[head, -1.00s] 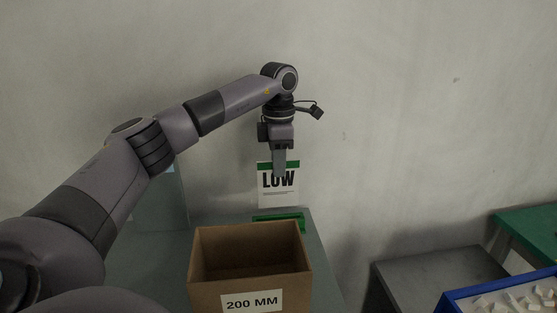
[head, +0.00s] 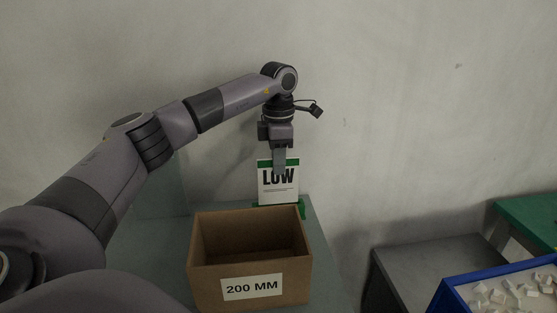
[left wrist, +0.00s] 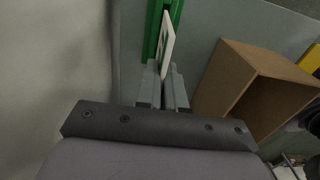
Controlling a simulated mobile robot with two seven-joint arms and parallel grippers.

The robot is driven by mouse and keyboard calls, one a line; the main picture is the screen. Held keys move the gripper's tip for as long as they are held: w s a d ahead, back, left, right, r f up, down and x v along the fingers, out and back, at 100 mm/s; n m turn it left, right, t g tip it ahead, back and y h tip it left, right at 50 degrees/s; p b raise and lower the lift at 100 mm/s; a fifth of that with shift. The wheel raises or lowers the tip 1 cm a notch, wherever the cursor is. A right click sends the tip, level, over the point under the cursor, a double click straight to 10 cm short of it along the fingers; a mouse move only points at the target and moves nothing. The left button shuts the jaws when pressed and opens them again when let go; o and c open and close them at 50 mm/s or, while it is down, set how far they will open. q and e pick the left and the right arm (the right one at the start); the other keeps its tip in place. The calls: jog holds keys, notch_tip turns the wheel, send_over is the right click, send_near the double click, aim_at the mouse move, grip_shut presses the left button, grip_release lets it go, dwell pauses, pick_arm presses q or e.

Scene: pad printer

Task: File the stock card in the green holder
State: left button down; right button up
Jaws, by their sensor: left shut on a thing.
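The stock card (head: 278,188) is white with a green top band and the word LOW. It hangs upright from my left gripper (head: 279,172), which is shut on its top edge. The green holder (head: 301,210) is on the table behind the cardboard box, and the card's lower edge is at it in the head view. In the left wrist view the card (left wrist: 167,45) shows edge-on between the fingers of the left gripper (left wrist: 163,80), beside the green holder (left wrist: 153,30). I cannot tell whether the card's lower edge is inside the slot. My right gripper is not in view.
An open cardboard box (head: 210,278) labelled 200 MM stands just in front of the holder. The wall is close behind. At the right are a grey surface (head: 430,262), a blue tray (head: 447,296) of white pieces and a green surface (head: 530,222).

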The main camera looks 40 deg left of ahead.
pick_arm(q)
jog(key=shift+f+b, duration=0.4)
jog(key=shift+f, duration=1.05)
jog(key=c, duration=1.2)
grip_release()
jog(key=shift+o, duration=0.2)
jog(key=shift+r+p, duration=1.1)
jog(key=shift+r, duration=1.9)
